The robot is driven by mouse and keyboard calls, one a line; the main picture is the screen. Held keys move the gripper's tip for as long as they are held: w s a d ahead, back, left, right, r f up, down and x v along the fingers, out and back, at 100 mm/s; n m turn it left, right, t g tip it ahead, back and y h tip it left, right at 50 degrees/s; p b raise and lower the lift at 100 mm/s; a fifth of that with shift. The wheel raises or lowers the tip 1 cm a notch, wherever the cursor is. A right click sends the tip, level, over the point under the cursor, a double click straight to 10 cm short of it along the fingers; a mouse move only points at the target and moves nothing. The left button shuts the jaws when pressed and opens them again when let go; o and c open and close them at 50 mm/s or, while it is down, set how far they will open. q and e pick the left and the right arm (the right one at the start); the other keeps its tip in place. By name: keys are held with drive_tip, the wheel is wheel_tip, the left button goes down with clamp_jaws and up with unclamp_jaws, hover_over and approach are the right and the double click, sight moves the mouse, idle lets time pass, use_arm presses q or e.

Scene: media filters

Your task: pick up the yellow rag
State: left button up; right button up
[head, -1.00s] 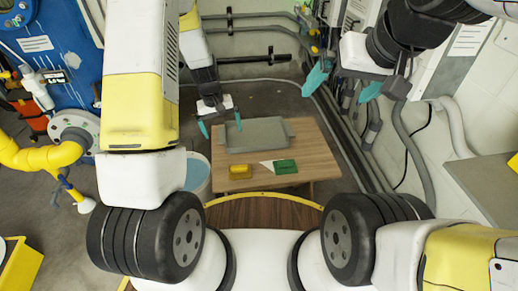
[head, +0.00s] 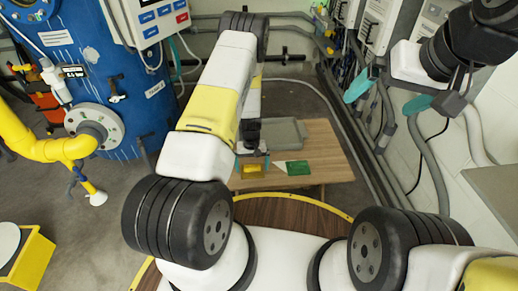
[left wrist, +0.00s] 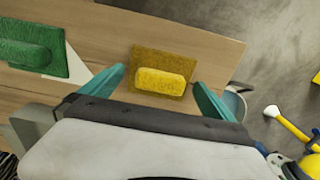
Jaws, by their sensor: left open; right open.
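The yellow rag (head: 252,172) lies on the front left part of a wooden table (head: 325,150), partly covered by my left arm in the head view. In the left wrist view the rag (left wrist: 178,56) is a flat, dull yellow square with a brighter raised block on it. My left gripper (left wrist: 160,78) is open above the rag, with one teal finger to each side of its near end. Nothing is between the fingers, and I cannot tell the exact height. My right gripper (head: 387,97) is open and empty, high on the right, away from the table.
A green rag (head: 293,168) and a white triangular piece (left wrist: 72,62) lie beside the yellow rag. A grey tray (head: 290,133) sits behind them. A bucket (left wrist: 235,103) stands off the table's edge. A yellow pipe (head: 50,150) and blue tank (head: 130,75) are at left.

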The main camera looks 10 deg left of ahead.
use_arm(q)
drive_tip(key=shift+f, duration=0.4)
drive_tip(key=c, duration=1.1)
drive_tip(key=shift+r, duration=0.1)
